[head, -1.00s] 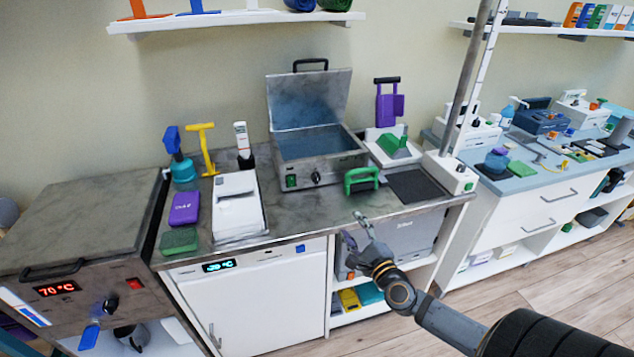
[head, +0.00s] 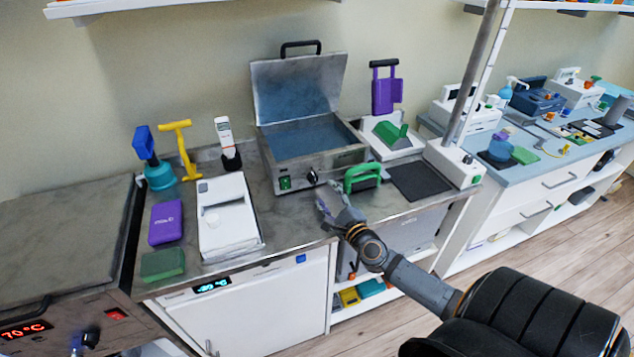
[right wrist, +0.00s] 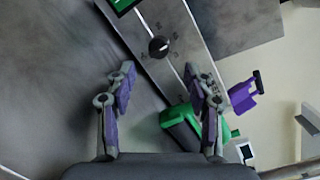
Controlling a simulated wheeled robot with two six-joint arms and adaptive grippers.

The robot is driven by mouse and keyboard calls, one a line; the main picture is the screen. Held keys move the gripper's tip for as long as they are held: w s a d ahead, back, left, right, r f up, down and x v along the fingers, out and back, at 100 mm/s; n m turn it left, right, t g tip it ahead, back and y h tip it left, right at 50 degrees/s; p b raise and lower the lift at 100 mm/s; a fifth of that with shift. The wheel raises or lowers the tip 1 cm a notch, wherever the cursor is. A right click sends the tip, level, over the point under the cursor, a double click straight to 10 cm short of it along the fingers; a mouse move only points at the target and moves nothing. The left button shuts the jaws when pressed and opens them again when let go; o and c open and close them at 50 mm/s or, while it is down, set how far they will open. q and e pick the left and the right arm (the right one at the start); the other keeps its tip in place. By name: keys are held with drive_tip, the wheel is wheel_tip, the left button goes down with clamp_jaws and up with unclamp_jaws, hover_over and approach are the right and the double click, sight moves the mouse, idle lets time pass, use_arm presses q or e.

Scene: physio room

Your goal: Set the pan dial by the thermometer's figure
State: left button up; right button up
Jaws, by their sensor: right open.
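The steel pan (head: 270,158) stands on the counter with its lid up and what looks like water inside. Its black dial (head: 312,177) is on the front panel, right of a green switch. In the right wrist view the dial (right wrist: 158,47) has printed marks around it, too small to read. The thermometer (head: 224,132) is a white stick upright in a black holder, left of the pan; its figure is not legible. My right gripper (head: 329,205) is open and empty, in front of the dial and apart from it. In the right wrist view its fingertips (right wrist: 160,82) sit below the dial. My left gripper is not in view.
A green-handled tool (head: 361,178) stands close right of the dial, near my right finger. A dark mat (head: 420,181) lies further right. A white box (head: 226,215), a purple box (head: 166,222) and a green block (head: 163,264) lie left.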

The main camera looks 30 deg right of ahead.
sight(316, 181)
drive_tip(key=w, duration=0.6)
drive_tip(key=shift+w+d, duration=0.1)
drive_tip(key=shift+d, duration=0.25)
drive_tip(key=shift+w, duration=0.3)
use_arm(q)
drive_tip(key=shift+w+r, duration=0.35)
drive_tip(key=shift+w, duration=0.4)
use_arm(e)
drive_tip(key=c, duration=0.4)
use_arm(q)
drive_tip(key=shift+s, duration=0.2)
use_arm(e)
clamp_jaws()
